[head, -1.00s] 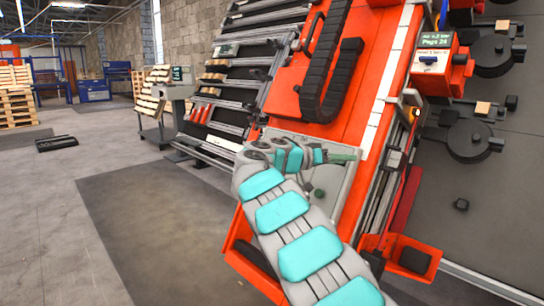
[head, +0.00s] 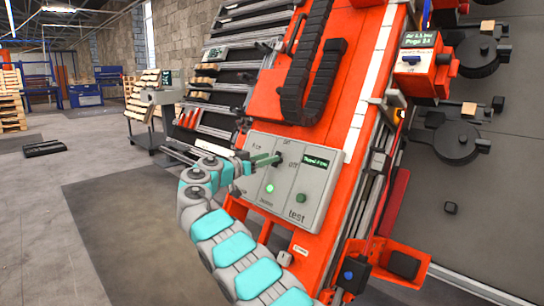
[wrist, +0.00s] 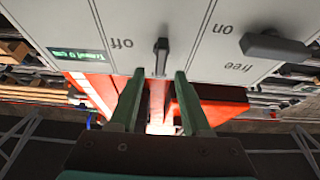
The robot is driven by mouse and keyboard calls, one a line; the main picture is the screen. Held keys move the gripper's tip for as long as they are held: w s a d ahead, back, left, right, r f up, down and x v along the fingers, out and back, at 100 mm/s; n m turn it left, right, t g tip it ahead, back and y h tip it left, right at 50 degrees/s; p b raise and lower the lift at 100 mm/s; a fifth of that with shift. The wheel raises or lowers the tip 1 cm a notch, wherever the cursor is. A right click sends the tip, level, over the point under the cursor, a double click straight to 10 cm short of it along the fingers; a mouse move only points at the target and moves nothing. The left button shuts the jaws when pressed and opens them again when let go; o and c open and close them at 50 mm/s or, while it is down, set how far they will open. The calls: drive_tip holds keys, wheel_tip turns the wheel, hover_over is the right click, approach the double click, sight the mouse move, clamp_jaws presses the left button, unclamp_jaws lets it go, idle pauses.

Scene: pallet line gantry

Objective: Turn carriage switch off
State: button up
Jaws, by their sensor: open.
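A grey control panel (head: 318,183) is mounted on the tilted orange machine, with a small green-lit display (head: 316,162). In the wrist view the panel (wrist: 185,25) appears upside down, with "off" left and "on" right of a dark switch lever (wrist: 161,57). The lever stands upright in the picture between those labels. My gripper (wrist: 159,74) is open, its two green fingertips on either side of the lever's lower end. I cannot tell whether they touch it. In the head view my gripper (head: 268,160) is at the panel's upper left and partly hides the switch.
A second dark handle (wrist: 278,47) sits near "free" in the wrist view. A green light (head: 269,188) and a "test" button (head: 301,198) are lower on the panel. A red box (head: 424,65) and an orange bracket (head: 400,262) stick out at right.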

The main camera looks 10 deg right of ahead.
drive_tip(key=shift+x, duration=1.45)
drive_tip(key=shift+c, duration=0.2)
clamp_jaws()
